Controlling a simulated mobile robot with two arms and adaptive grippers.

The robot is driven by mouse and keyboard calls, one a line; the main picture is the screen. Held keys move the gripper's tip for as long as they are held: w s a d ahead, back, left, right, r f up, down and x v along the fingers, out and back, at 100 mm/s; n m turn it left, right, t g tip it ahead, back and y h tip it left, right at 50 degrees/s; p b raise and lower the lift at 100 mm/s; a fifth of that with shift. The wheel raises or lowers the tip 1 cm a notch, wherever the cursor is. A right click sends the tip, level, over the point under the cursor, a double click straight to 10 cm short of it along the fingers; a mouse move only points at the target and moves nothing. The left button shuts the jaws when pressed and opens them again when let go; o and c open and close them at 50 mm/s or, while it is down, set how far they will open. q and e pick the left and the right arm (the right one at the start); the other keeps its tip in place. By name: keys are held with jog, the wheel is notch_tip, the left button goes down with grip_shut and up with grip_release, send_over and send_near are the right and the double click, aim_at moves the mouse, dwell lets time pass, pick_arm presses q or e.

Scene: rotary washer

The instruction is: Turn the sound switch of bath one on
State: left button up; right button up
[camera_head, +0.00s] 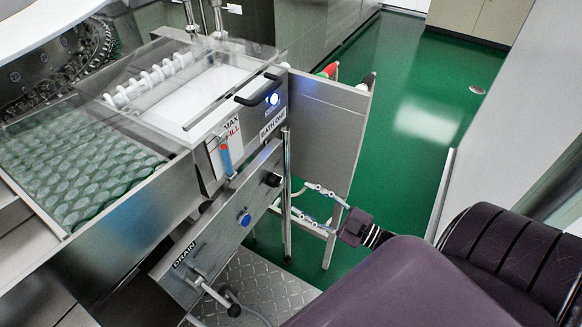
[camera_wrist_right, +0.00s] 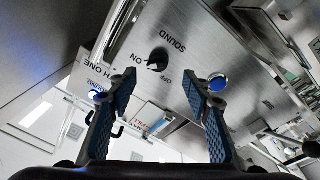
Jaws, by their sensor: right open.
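The sound switch is a small black rotary knob (camera_wrist_right: 158,59) on the steel front panel of bath one, with SOUND, ON and OFF printed around it in the right wrist view. I cannot tell for sure which label it points to. In the head view the knob (camera_head: 273,180) is below the BATH ONE label. My right gripper (camera_head: 308,204) is open and empty, to the right of the panel and apart from the knob. In the wrist view its two blue-padded fingers (camera_wrist_right: 158,84) are spread, with the knob beyond the gap between them. My left gripper is not in view.
A lit button (camera_head: 273,99) and a black handle (camera_head: 262,88) are above the knob. A blue button (camera_head: 245,219) and the DRAIN lever (camera_head: 214,295) are lower left. A steel side panel (camera_head: 325,125) stands behind. Green floor (camera_head: 405,110) is clear at right.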

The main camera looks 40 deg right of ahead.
jog(key=v, duration=0.3)
jog(key=shift+s+d, duration=0.1)
jog(key=shift+s, duration=0.15)
jog(key=shift+f, duration=0.15)
jog(key=s+f+m+g+h, duration=0.3)
jog(key=s+f+g, duration=0.1)
jog(key=f, duration=1)
jog(key=s+f+m+g+h, duration=0.3)
jog(key=s+f+m+h, duration=0.1)
jog(key=f, duration=0.9)
jog(key=s+a+f+g, duration=0.5)
jog(key=s+f, duration=0.3)
jog(key=s, duration=0.4)
jog(key=s+a+f+m+g, duration=0.1)
jog(key=s+a+f+g, duration=0.4)
jog(key=s+a+f, duration=0.3)
jog(key=s, duration=0.4)
jog(key=shift+s+a+f+m, duration=0.25)
jog(key=shift+s+f+m, duration=0.05)
jog(key=shift+f, duration=0.05)
